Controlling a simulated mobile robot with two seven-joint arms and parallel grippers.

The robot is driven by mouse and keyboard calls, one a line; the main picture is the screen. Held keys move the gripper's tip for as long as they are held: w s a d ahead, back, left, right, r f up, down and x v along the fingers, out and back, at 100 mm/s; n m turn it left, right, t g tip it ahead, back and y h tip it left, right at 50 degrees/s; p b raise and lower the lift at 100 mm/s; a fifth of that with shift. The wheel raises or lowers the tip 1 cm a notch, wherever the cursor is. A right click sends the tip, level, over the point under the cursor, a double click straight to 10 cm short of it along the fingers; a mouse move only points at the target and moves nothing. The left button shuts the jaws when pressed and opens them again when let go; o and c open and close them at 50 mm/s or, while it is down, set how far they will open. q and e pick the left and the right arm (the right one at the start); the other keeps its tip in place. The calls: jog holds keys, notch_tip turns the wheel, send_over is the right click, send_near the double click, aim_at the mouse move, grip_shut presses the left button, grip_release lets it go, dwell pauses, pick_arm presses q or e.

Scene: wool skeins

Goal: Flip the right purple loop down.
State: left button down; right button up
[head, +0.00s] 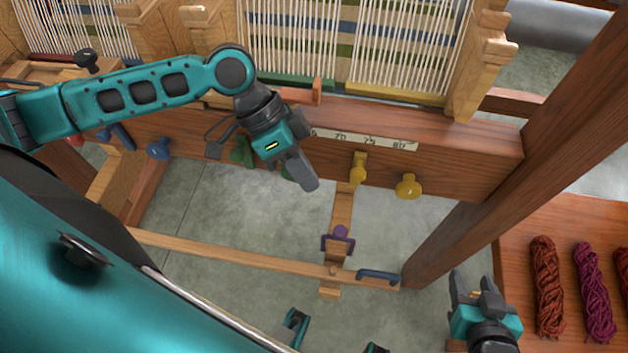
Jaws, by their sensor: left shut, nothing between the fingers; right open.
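One purple loop (327,243) shows low on the narrow upright wooden post below the loom beam, with a rounded purple part at its top. Whether it is turned up or down I cannot tell for sure. I see no second purple loop. My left gripper (308,184) is shut and empty, in front of the beam, above and left of the purple loop in the picture. It appears apart from the loop. My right gripper (476,284) is open and empty at the lower right, well away from the loop.
The wooden beam (460,155) carries yellow knobs (408,187), a green one (241,152) and blue ones (158,148). A lower rail (230,250) has a dark blue handle (379,276). A thick post (530,150) stands right. Wool skeins (547,285) lie on a table (517,240).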

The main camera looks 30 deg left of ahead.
pick_arm(q)
jog(key=b+x, duration=0.1)
jog(key=x, duration=0.7)
jog(key=shift+f, duration=0.25)
jog(key=shift+d, duration=0.1)
